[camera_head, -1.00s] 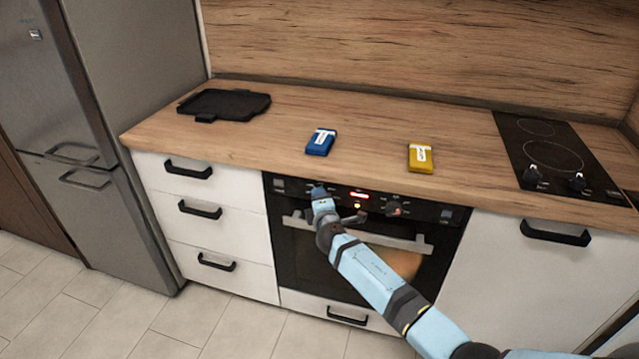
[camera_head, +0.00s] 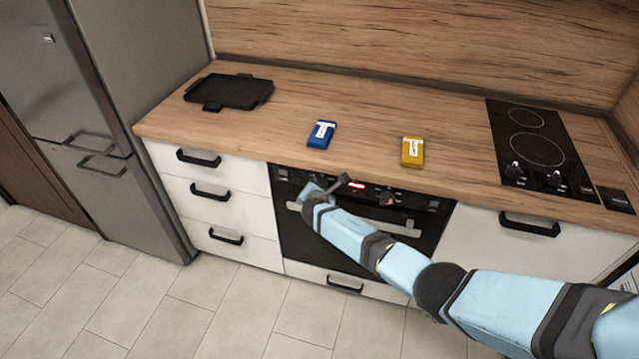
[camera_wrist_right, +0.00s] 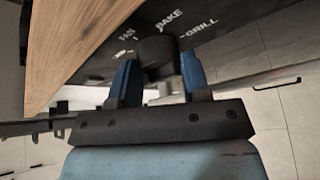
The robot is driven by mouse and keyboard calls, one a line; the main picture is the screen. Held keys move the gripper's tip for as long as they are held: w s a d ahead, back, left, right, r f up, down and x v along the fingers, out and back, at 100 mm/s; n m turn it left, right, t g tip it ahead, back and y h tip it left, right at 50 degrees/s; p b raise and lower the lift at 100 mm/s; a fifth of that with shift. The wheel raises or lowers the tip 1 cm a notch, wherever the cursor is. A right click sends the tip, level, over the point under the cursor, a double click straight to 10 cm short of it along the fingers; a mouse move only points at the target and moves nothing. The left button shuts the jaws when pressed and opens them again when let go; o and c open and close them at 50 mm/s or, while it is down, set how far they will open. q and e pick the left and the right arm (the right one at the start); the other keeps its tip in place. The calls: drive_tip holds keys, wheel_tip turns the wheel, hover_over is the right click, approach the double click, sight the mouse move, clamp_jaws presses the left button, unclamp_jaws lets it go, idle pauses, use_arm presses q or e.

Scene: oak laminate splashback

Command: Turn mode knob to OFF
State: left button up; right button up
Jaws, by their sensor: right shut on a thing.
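The mode knob (camera_wrist_right: 157,50) is a black round knob on the oven's dark panel, close up in the right wrist view. The labels FAN, BAKE and GRILL show on the panel around it. My right gripper (camera_wrist_right: 160,68) has its two blue fingers on either side of the knob and is shut on it. In the head view my right gripper (camera_head: 314,190) is at the left part of the oven panel, and it hides the knob there. I cannot read which label the knob points to. My left gripper is not in view.
Another oven knob (camera_head: 388,197) sits right of the lit red display (camera_head: 357,185). The oven handle (camera_head: 385,226) runs below. On the worktop are a black tray (camera_head: 228,92), a blue packet (camera_head: 321,134), a yellow packet (camera_head: 413,151) and a hob (camera_head: 535,150).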

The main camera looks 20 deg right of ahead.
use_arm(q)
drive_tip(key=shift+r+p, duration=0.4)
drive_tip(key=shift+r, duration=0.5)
use_arm(e)
drive_tip(key=shift+r+n+g+h, duration=0.1)
drive_tip(key=shift+n+g+h, duration=0.2)
drive_tip(key=shift+n+g, duration=0.15)
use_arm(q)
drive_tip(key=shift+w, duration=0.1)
use_arm(e)
drive_tip(key=o, duration=0.9)
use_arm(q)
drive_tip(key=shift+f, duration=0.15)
